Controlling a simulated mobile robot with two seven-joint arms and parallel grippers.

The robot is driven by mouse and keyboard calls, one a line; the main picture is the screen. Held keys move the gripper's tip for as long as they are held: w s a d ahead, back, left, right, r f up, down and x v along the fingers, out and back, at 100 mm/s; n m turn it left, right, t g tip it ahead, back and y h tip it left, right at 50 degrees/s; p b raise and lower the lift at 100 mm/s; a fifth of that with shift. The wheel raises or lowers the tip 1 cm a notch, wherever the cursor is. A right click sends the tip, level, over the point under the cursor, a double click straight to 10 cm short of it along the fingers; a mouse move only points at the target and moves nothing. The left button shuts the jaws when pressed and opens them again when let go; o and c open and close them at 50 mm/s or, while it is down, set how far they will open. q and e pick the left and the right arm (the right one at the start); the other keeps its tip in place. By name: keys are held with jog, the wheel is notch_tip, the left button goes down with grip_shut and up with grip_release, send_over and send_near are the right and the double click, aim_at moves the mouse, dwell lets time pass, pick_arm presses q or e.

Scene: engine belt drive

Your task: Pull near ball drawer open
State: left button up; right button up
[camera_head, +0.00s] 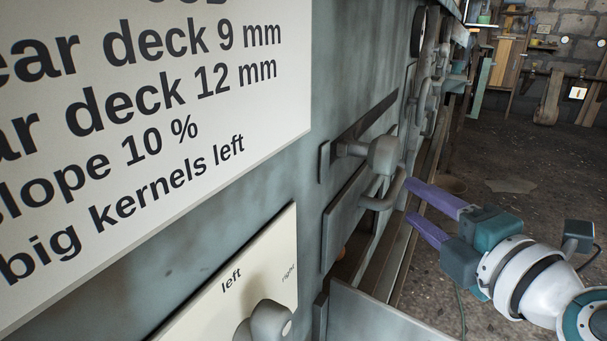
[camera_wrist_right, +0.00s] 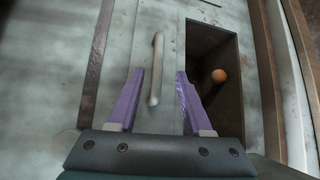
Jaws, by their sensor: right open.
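A grey flat panel (camera_head: 344,222) with a bar handle (camera_head: 385,196) sits on the machine's side in the head view. In the right wrist view the handle (camera_wrist_right: 154,68) stands out from the pale panel (camera_wrist_right: 170,30). My right gripper (camera_head: 408,201) has purple fingers, open and pointing at the handle. In the wrist view the handle lies between the two fingers, nearer the left one, with gaps on both sides. Beside the panel is a dark opening (camera_wrist_right: 228,48) with an orange ball (camera_wrist_right: 219,76) in it. The ball shows only partly in the head view (camera_head: 341,253). My left gripper is out of view.
A knob on a slotted lever (camera_head: 384,155) sits just above the handle. A "left/right" plate with a grey knob (camera_head: 268,322) is below the large text sign (camera_head: 150,110). More handles line the machine farther back. Open floor (camera_head: 500,185) lies to the right.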

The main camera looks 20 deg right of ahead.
aim_at(396, 183)
jog(key=w, duration=0.4)
jog(key=w+b, duration=0.1)
jog(key=w, duration=0.1)
jog(key=shift+w+d+f, duration=0.15)
jog(key=shift+d+f, duration=0.1)
jog(key=shift+f, duration=0.05)
jog(key=shift+c, duration=0.4)
grip_shut()
dwell(0.6)
